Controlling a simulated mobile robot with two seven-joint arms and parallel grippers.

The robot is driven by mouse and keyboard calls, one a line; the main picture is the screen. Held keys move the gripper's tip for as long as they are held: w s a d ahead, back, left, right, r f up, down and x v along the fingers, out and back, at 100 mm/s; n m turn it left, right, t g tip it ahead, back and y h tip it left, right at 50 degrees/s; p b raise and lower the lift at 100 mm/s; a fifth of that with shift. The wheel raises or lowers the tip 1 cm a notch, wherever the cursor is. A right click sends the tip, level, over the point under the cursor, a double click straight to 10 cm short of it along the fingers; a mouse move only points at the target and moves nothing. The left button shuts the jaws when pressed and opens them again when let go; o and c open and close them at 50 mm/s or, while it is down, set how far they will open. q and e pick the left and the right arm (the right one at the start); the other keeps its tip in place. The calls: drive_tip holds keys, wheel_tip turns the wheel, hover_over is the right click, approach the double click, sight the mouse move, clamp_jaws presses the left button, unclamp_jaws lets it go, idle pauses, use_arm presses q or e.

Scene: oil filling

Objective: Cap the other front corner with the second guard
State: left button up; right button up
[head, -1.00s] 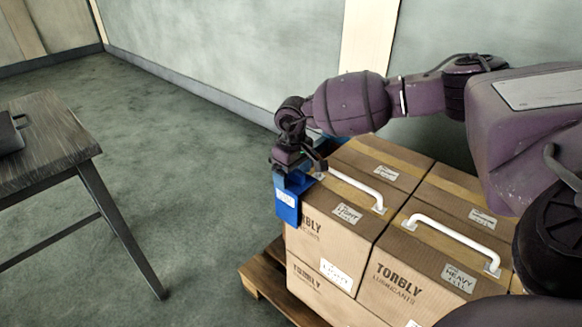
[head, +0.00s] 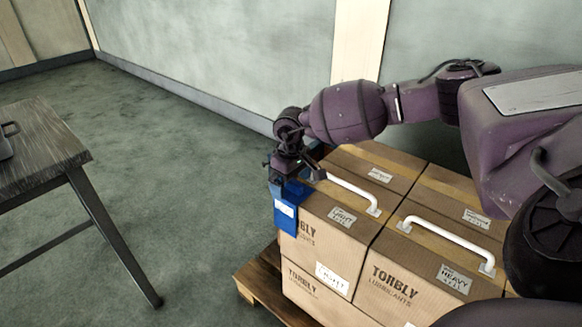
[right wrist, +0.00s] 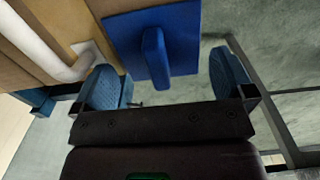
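A blue corner guard (head: 286,217) with a white label sits against the near-left upper corner of the front carton (head: 335,222), covering the start of its printed name. My right gripper (head: 287,178) is just above the guard. In the right wrist view the guard (right wrist: 187,40) shows as a blue plate with a raised rib. The blue-padded fingers of my right gripper (right wrist: 167,80) are spread wide on either side of that rib, with gaps visible. Whether the guard is flush with the carton is hard to tell. My left gripper is out of view.
Stacked cartons with white handles (head: 445,243) stand on a wooden pallet (head: 254,280). Another blue piece (right wrist: 38,101) shows beyond the carton edge in the right wrist view. A dark table (head: 45,150) stands at left. Floor between is clear.

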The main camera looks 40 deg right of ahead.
drive_tip(key=shift+r, duration=0.1)
drive_tip(key=shift+r, duration=0.3)
wheel_tip(320, 180, up, 9)
drive_tip(key=shift+r+p, duration=0.15)
drive_tip(key=shift+p, duration=1.1)
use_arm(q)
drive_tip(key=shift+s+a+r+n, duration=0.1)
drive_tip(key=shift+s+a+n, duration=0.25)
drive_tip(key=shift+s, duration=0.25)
use_arm(e)
drive_tip(key=shift+r, duration=0.4)
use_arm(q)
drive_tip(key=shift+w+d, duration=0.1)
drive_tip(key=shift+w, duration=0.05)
